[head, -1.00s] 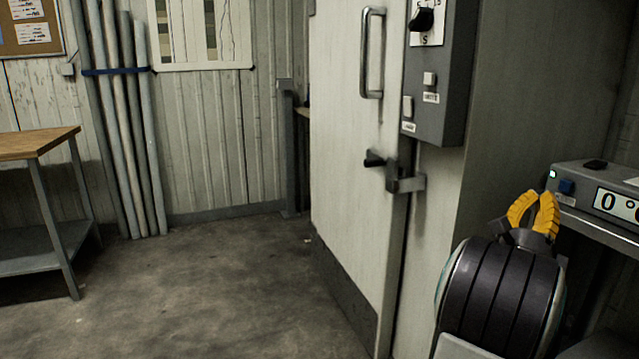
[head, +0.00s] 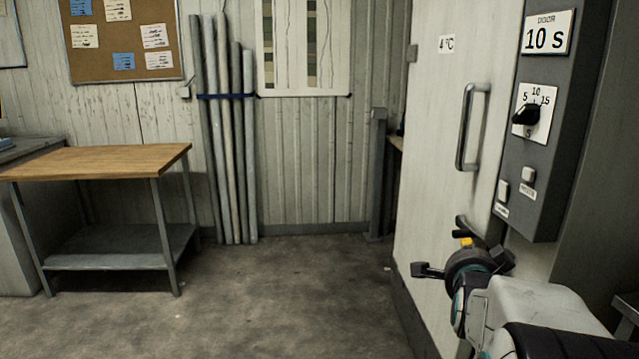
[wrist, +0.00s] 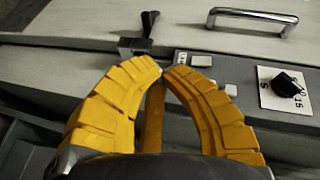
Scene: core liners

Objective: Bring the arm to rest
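My arm reaches in from the lower right of the head view. Only a small yellow part of my gripper (head: 466,241) shows there, in front of the pale door and mostly hidden by my wrist. In the wrist view both yellow fingers of my gripper (wrist: 163,73) meet at their tips, with nothing visible between them. The door latch (wrist: 138,42) lies beyond the fingertips, up and left. I cannot tell how far the fingers are from it.
The pale door (head: 435,190) has a metal handle (head: 470,128). A grey control box (head: 535,185) with a dial stands close on the right. A wood-topped table (head: 100,162), pipes (head: 222,140) and a pinboard (head: 125,58) are at left. The middle floor (head: 290,290) is clear.

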